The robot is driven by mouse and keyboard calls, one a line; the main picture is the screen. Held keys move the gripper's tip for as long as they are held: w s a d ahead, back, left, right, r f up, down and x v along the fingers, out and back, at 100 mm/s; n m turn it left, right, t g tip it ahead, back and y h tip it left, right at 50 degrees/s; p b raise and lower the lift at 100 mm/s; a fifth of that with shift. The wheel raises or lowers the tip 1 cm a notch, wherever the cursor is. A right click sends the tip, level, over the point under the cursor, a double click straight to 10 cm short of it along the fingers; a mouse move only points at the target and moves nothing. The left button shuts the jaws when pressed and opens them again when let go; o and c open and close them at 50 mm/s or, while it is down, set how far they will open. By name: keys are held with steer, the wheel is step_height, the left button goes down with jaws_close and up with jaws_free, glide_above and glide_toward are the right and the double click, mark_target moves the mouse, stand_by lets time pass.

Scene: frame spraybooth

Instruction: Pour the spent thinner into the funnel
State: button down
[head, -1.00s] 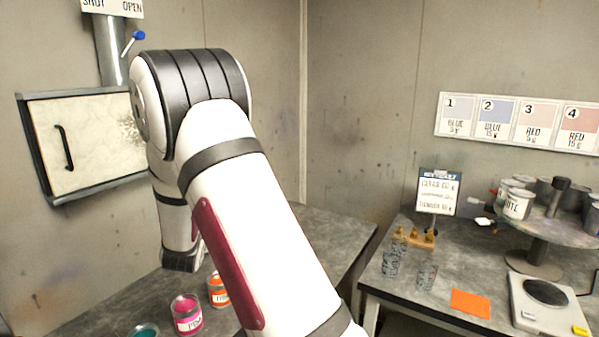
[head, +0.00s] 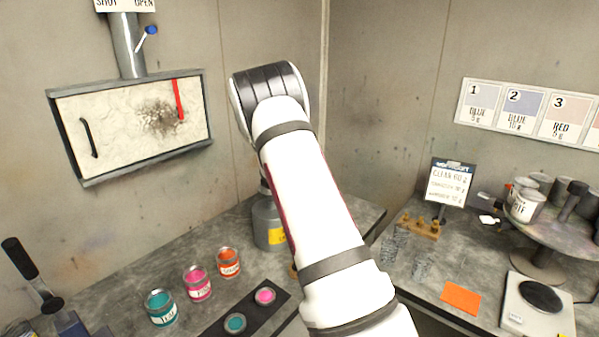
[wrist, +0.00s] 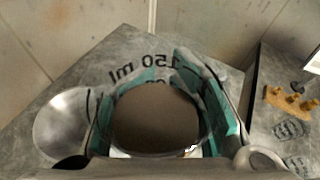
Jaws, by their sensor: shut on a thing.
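In the wrist view, my gripper (wrist: 163,82) is shut on a clear beaker (wrist: 128,68) with a mirrored "150 ml" mark, its teal-padded fingers on either side. A dull brown-grey liquid (wrist: 155,122) is in it. The beaker's tilt is hard to tell. A shiny round metal bowl shape (wrist: 60,125), apparently the funnel, is left of the beaker, apart from it. In the head view, a grey can (head: 266,228) with a yellow label stands on the left bench, partly behind my arm. My arm hides the gripper, the beaker and any funnel there.
Teal, pink and orange tins (head: 198,285) stand on the left bench near a dark strip (head: 245,315). The right bench holds glass beakers (head: 421,268), an orange card (head: 461,297), a scale (head: 538,305) and a turntable of cans (head: 545,232). A gap separates the benches.

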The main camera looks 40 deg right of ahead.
steer(key=w+n+g, duration=0.1)
steer(key=f+n+g, duration=0.1)
steer(key=shift+w+a+f+n+b, duration=0.2)
steer(key=shift+w+a+n+b, duration=0.15)
steer(key=shift+n+b, duration=0.05)
stand_by(0.5)
steer(key=shift+w+f+g+h+b, duration=0.2)
steer(key=shift+f+g+h+b, duration=0.35)
steer(key=shift+b, duration=0.45)
stand_by(0.4)
steer(key=shift+s+f+n+g+h+b, duration=0.15)
steer(key=shift+f+n+g+h+b, duration=0.15)
steer(key=shift+n+b, duration=0.75)
stand_by(1.4)
steer(key=shift+s+d+n+g+h+b, duration=0.2)
steer(key=shift+n+g+b, duration=0.45)
steer(key=shift+b, duration=1)
stand_by(1.4)
